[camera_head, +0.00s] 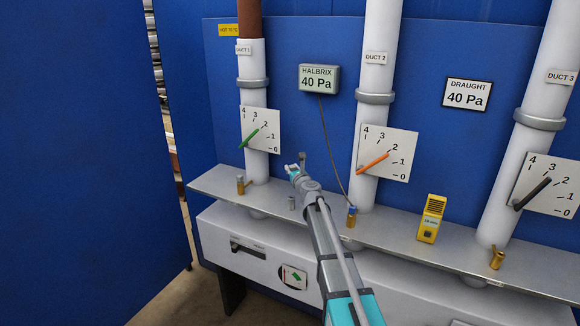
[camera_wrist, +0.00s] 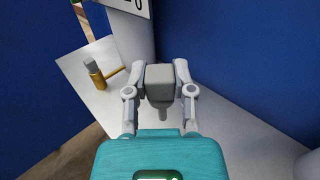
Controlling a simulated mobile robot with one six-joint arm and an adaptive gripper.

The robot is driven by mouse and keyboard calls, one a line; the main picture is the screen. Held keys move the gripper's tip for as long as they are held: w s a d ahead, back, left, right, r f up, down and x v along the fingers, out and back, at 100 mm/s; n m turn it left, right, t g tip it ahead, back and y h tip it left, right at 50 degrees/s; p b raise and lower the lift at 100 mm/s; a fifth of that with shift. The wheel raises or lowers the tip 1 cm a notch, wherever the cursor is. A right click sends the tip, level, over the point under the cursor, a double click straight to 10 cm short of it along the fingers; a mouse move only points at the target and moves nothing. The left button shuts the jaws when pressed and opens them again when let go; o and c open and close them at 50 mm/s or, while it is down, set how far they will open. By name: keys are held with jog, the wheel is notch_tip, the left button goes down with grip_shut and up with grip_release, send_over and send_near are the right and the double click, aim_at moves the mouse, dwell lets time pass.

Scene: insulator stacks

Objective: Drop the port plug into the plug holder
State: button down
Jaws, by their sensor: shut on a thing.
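My gripper (camera_head: 293,170) is over the shelf between duct 1 and duct 2 in the head view. In the wrist view my gripper (camera_wrist: 160,85) is shut on a grey blocky piece, which I take as the port plug (camera_wrist: 160,76). A narrower grey part shows below the block; I cannot tell whether it belongs to the plug. I cannot make out the holder for certain in the wrist view.
The shelf (camera_head: 222,187) carries brass fittings at duct 1 (camera_head: 240,186), duct 2 (camera_head: 351,215) and duct 3 (camera_head: 497,257). The duct 1 fitting also shows in the wrist view (camera_wrist: 96,76). A yellow meter (camera_head: 431,218) stands further right. A thin hose (camera_head: 330,150) hangs behind my arm.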

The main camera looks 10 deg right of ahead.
jog(key=shift+w, duration=0.3)
dwell(0.4)
jog(key=shift+f+b, duration=2.85)
jog(key=shift+a+f+b, duration=0.1)
jog(key=shift+f+b, duration=2.45)
jog(key=shift+b, duration=0.05)
dwell(0.6)
jog(key=shift+c, duration=2)
grip_release()
jog(key=shift+s, duration=0.1)
